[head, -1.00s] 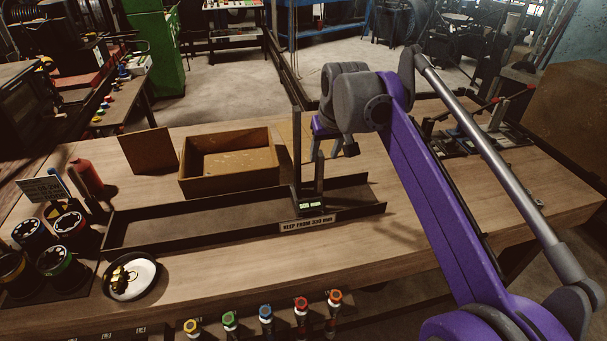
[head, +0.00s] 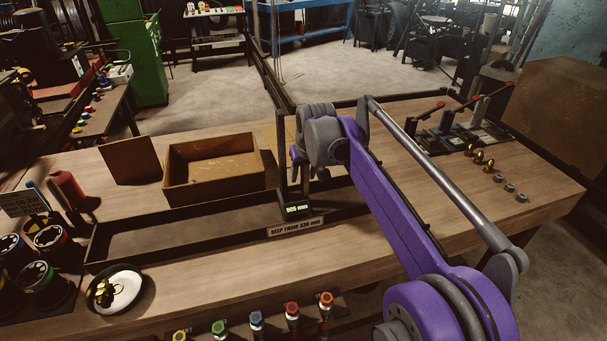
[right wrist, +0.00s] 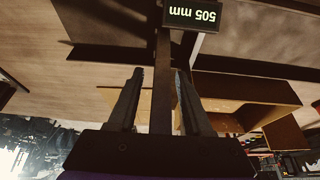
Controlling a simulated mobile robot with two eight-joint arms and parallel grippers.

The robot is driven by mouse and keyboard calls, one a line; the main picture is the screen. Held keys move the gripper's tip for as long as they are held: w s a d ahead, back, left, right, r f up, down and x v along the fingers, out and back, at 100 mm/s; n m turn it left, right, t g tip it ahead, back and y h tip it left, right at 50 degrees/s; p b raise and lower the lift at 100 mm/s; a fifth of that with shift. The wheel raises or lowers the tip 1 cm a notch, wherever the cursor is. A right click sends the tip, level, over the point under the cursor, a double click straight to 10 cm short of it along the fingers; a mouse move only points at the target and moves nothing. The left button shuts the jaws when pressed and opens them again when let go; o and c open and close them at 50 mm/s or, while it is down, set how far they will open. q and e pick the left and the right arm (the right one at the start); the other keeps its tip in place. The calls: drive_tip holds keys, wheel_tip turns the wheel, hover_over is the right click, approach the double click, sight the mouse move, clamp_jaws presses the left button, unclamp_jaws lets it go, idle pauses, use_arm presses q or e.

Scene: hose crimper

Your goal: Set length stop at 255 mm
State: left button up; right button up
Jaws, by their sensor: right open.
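The length stop is a dark upright post (head: 282,160) with a small lit display (head: 295,209) at its foot, standing in a long dark trough (head: 150,262). In the right wrist view the display (right wrist: 192,14) reads 505 mm, upside down. My right gripper (right wrist: 158,72) is open, and in that view the post shows between its two fingers, with a gap on either side. I cannot tell how deep the post sits between them. In the head view my right arm partly hides the gripper and the trough's right end. My left gripper is out of view.
A label plate (head: 296,227) is on the trough's front edge. Behind the trough stand an open cardboard box (head: 215,195) and a brown panel (head: 130,160). A white dish (head: 120,290) and dark spools (head: 48,238) are at left. Brass fittings (head: 480,157) lie at right.

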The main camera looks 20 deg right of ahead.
clamp_jaws()
idle(1.4)
